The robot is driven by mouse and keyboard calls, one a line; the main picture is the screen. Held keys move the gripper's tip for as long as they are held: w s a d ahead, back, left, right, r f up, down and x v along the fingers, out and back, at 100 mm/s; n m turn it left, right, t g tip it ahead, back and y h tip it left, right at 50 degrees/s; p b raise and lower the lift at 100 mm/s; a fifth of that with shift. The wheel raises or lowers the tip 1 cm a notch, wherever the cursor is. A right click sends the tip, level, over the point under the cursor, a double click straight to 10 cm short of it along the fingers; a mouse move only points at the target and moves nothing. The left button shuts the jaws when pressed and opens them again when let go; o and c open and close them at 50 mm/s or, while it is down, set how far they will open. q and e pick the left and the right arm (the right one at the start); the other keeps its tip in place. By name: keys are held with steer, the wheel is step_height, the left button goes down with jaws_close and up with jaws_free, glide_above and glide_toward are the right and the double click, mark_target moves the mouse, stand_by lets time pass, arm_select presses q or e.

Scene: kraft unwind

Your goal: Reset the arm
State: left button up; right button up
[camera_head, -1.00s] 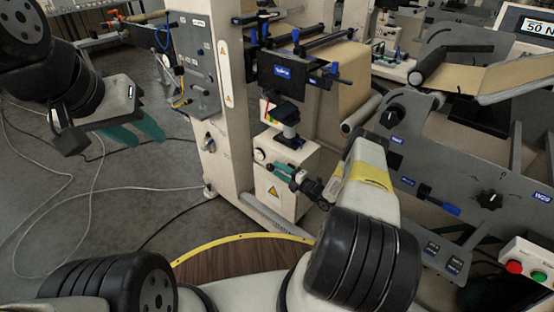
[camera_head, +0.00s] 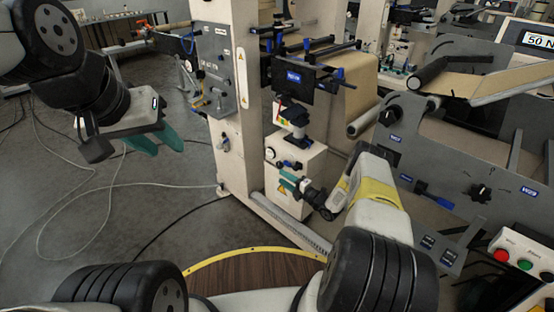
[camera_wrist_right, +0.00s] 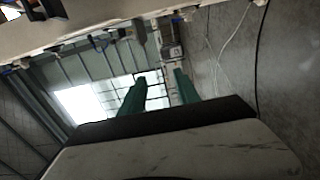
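My left arm comes in from the upper left of the head view. Its gripper (camera_head: 162,146) has two teal fingers hanging down with a gap between them, over the grey floor, with nothing between them. My right arm reaches forward from the bottom right. Its gripper (camera_head: 290,184) is small in the head view and appears in front of the cream lower box of the machine; whether it touches cannot be told. In the right wrist view the two teal fingers (camera_wrist_right: 160,88) stand apart with nothing held between them.
A cream machine column (camera_head: 236,110) with a small dark screen (camera_head: 293,78) stands ahead. A grey machine side plate (camera_head: 455,160) with knobs and a red button (camera_head: 502,255) lies close on the right. Cables cross the open floor (camera_head: 110,215) at left.

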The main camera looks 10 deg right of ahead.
steer(key=w+d+r+m+h, duration=0.2)
steer(key=w+r, duration=0.1)
steer(key=r, duration=0.6)
steer(key=w+d+r+m+g+h, duration=0.1)
steer(key=w+d+r+m+h, duration=0.15)
steer(key=r, duration=0.55)
steer(key=w+d+r+m+h, duration=0.2)
steer(key=w+r+m, duration=0.15)
steer(key=r, duration=0.55)
steer(key=s+r+m+g+h, duration=0.1)
steer(key=s+r+m+h, duration=0.3)
steer(key=r, duration=0.8)
steer(key=s+a+r+m+g, duration=0.1)
steer(key=s+r+m, duration=0.2)
steer(key=s+r, duration=0.5)
steer(key=s+r+m+g, duration=0.2)
steer(key=s+r+m, duration=0.15)
steer(key=s, duration=0.75)
steer(key=s+a+m+g, duration=0.1)
steer(key=s+a+m, duration=0.2)
steer(key=s, duration=1.1)
steer(key=s+a+m+g+y, duration=0.1)
steer(key=s+a+m+g, duration=0.1)
steer(key=s, duration=1.2)
steer(key=shift+a+f+m, duration=0.15)
steer(key=shift+a+m, duration=0.6)
steer(key=shift+a, duration=0.05)
